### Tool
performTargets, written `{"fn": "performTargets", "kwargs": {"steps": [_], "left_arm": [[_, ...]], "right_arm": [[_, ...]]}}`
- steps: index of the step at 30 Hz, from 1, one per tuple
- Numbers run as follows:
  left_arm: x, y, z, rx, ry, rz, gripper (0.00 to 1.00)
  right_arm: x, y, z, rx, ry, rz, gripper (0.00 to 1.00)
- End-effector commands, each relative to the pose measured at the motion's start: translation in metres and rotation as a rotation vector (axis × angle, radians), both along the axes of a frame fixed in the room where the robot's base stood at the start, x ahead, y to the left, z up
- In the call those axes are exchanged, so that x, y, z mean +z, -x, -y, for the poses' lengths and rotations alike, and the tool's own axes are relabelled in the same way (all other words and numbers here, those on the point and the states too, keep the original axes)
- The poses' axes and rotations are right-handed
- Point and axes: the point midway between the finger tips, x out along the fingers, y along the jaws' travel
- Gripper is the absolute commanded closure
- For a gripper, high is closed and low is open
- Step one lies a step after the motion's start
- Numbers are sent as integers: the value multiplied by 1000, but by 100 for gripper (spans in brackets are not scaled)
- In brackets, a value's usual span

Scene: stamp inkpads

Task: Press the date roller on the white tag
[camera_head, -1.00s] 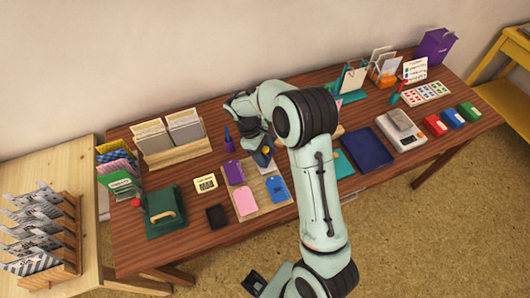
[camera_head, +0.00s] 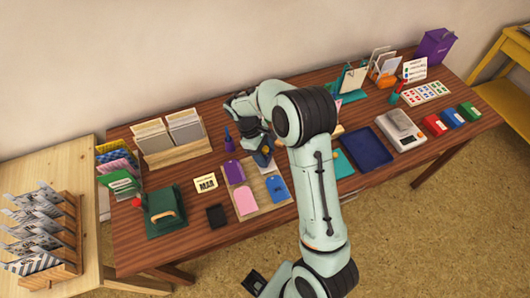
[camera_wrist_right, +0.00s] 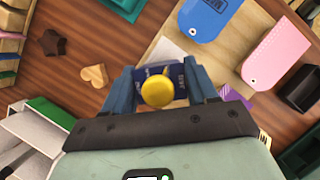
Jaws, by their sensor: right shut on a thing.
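My right gripper (camera_head: 262,156) is over the far right part of the tag board in the head view. In the right wrist view the gripper (camera_wrist_right: 163,88) is shut on the date roller (camera_wrist_right: 157,90), which has a yellow round knob and a dark blue body. The white tag (camera_wrist_right: 166,50) shows only in part beyond the roller; the roller and fingers hide the rest. I cannot tell whether the roller touches the tag.
The wooden board (camera_head: 261,207) also bears a purple tag (camera_head: 234,171), a pink tag (camera_head: 246,200) and a blue tag (camera_head: 277,188). A black pad (camera_head: 216,216) lies left of it. A blue tray (camera_head: 368,149) is to the right. A purple stamp (camera_head: 228,142) stands behind.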

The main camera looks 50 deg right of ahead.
Motion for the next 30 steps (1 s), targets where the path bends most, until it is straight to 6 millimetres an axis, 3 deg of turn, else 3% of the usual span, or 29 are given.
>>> {"fn": "performTargets", "kwargs": {"steps": [7,30], "left_arm": [[6,-3,0,0,0,3,17],[53,-33,0,0,0,37,17]], "right_arm": [[6,1,-1,0,-3,-3,73],[69,-1,0,0,-1,1,73]]}}
